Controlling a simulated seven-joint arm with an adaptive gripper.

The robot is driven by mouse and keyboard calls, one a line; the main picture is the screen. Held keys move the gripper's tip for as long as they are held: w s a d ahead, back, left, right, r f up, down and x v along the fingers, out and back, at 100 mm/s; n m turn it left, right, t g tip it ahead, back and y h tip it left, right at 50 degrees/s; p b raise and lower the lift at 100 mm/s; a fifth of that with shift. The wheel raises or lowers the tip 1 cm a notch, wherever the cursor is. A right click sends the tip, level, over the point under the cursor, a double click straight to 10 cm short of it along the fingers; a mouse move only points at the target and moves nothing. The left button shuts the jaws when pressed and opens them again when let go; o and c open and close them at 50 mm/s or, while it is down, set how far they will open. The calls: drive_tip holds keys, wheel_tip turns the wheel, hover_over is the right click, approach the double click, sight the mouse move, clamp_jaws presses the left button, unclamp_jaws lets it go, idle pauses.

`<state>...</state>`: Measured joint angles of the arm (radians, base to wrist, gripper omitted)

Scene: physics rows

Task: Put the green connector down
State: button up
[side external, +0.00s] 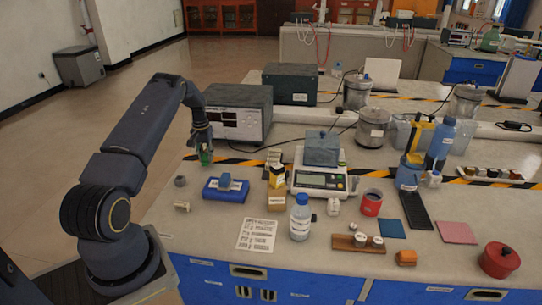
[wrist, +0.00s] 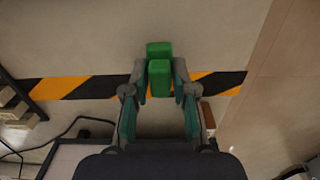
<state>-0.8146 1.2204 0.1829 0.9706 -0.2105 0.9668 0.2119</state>
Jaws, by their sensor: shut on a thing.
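The green connector (wrist: 159,77) is a blocky green piece between my gripper's fingertips (wrist: 159,85) in the wrist view. My gripper is shut on it. In the side external view the connector (side external: 205,158) shows small and green under my gripper (side external: 204,150), at the left of the bench near the black and orange striped tape. The connector appears to be above the bench top; its exact height is hard to tell.
A grey instrument box (side external: 238,112) stands close behind my gripper. A blue block (side external: 225,189) and a small grey piece (side external: 180,181) lie in front of it. A scale (side external: 320,178) with a grey block stands to the right.

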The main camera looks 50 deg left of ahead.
drive_tip(key=shift+f, duration=0.8)
drive_tip(key=shift+f, duration=0.1)
drive_tip(key=o, duration=0.9)
drive_tip(key=shift+o, duration=0.2)
